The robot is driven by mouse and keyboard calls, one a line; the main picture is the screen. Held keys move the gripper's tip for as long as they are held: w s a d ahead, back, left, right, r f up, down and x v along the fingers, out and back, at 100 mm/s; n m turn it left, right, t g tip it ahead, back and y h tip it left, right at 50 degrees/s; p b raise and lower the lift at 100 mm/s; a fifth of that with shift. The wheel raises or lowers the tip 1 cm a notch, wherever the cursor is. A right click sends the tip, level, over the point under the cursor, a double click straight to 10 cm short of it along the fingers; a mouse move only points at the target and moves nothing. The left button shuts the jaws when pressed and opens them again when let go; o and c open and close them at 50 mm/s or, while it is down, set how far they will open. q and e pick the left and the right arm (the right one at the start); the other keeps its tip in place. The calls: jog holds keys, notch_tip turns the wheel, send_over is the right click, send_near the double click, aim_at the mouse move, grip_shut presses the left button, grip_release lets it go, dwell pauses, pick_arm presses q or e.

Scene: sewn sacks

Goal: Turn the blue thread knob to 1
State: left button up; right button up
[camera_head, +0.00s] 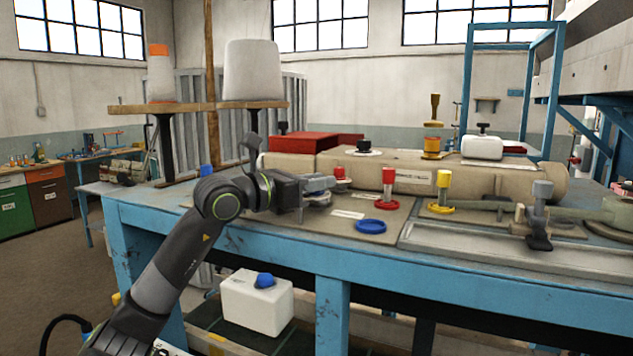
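Several blue things show, and I cannot tell from labels which one is the thread knob. A flat blue disc (371,226) lies on the front of the bench plate. A small blue knob (206,170) shows behind my arm at the bench's left end. A blue cap (264,280) sits on a white box under the bench. My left gripper (322,188) is over the bench plate, pointing right, up and left of the blue disc and apart from it. Its fingers are small and partly merge with parts behind, so their opening is unclear. No number markings are readable. My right gripper is out of view.
The blue-framed bench (245,232) carries a beige machine body (412,172). Red posts (389,188), a yellow post (443,190) and a grey clamp (540,212) stand near the gripper's right. Two thread cones stand on a wooden shelf (198,107) behind my arm. The floor at left is clear.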

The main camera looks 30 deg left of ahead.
pick_arm(q)
grip_shut()
jog(key=shift+f+h, duration=0.1)
jog(key=shift+h, duration=0.2)
jog(key=shift+m+g+b, duration=0.3)
jog(key=shift+m+b, duration=0.05)
jog(key=shift+m, duration=0.05)
jog(key=shift+m+g+h+b, duration=0.45)
jog(key=shift+m+g+h, duration=0.6)
jog(key=shift+h, duration=0.55)
jog(key=o, duration=0.7)
grip_release()
